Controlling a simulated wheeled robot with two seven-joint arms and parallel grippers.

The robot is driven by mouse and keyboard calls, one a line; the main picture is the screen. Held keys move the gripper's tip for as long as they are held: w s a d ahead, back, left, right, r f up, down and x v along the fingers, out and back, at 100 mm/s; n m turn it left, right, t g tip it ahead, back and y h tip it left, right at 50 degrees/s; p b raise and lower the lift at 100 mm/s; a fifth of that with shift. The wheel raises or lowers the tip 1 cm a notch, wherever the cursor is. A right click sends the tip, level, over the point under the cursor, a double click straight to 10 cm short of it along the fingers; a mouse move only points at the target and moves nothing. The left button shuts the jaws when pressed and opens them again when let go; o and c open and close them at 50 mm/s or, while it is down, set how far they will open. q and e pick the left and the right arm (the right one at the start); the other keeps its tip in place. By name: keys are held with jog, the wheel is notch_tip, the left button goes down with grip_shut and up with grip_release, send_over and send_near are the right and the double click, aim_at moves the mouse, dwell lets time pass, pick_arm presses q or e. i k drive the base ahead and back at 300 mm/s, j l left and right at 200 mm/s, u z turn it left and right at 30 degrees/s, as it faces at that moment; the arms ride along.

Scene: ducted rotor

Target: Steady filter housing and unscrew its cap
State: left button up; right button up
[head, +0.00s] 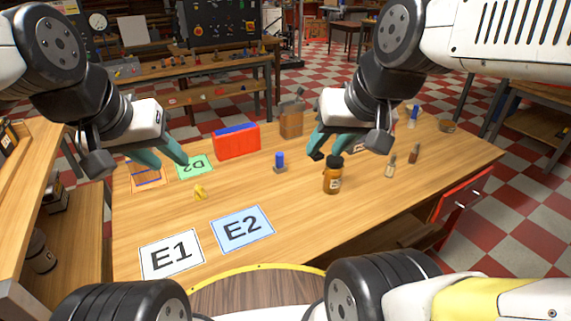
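An amber, bottle-shaped jar (332,181) with a dark cap (335,160) and a small label stands upright on the wooden table, right of centre. It looks like the filter housing with its cap, but I cannot be sure. My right gripper (327,154) is open and empty, with teal fingers above and just behind the cap as seen here; I cannot tell whether they touch it. My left gripper (170,162) is open and empty over the table's left part, near the green D2 card (195,166), well apart from the jar.
A small blue-topped part (280,161) stands left of the jar. A red bin (237,143) and a brown container (291,122) are behind. Small bottles (390,167) stand to the right. A yellow piece (200,192) lies left. Cards E1 (160,271) and E2 (262,214) lie in front.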

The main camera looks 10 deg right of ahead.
aim_at(332, 177)
jog(key=l+u, duration=0.25)
jog(key=u, duration=0.2)
jog(key=k+l+u, duration=0.15)
jog(key=u, duration=0.3)
jog(key=k+l+u, duration=0.1)
jog(key=l+u, duration=0.15)
jog(key=u, duration=0.2)
jog(key=k+l+u, duration=0.4)
jog(key=k+l, duration=0.4)
jog(key=l, duration=0.15)
jog(key=k+l, duration=0.1)
jog(key=l, duration=0.35)
